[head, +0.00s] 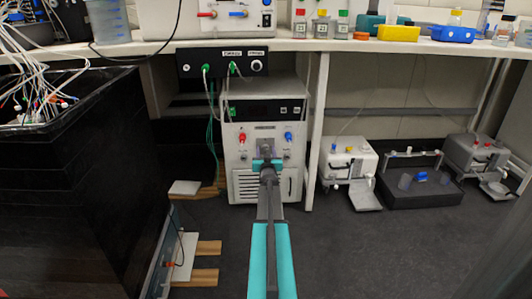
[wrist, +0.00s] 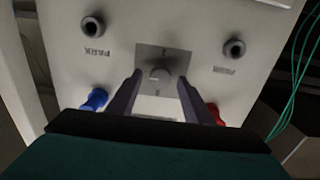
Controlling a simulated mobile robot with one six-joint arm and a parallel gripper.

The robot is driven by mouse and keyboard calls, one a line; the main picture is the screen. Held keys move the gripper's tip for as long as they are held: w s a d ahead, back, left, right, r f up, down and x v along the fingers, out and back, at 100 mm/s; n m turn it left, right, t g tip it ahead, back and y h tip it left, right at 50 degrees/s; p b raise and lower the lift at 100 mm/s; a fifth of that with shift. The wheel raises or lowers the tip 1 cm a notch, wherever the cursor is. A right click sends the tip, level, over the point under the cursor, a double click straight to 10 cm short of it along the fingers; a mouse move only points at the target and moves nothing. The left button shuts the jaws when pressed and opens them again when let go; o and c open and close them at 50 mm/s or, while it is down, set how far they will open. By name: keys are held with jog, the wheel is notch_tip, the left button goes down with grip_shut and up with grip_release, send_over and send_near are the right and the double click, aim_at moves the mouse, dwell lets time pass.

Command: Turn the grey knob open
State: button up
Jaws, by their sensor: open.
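The grey knob (wrist: 160,74) sits on a square grey plate on the front of a white machine, in the middle of the wrist view. My gripper (wrist: 156,88) is open, with one dark finger on each side of the knob and a gap to it on both sides. I cannot tell how far the fingertips reach along the knob. In the head view my gripper (head: 266,153) is in front of the white machine (head: 240,186) under the bench, and it hides most of the knob.
A blue fitting (wrist: 95,99) and a red fitting (wrist: 215,112) flank the fingers. Two round ports marked PARK sit on either side of the plate. Green cables (head: 211,110) hang left of the machine. A black box (head: 70,190) stands at left; open floor lies at right.

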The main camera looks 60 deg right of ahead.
jog(key=shift+c, duration=0.3)
jog(key=c, duration=1)
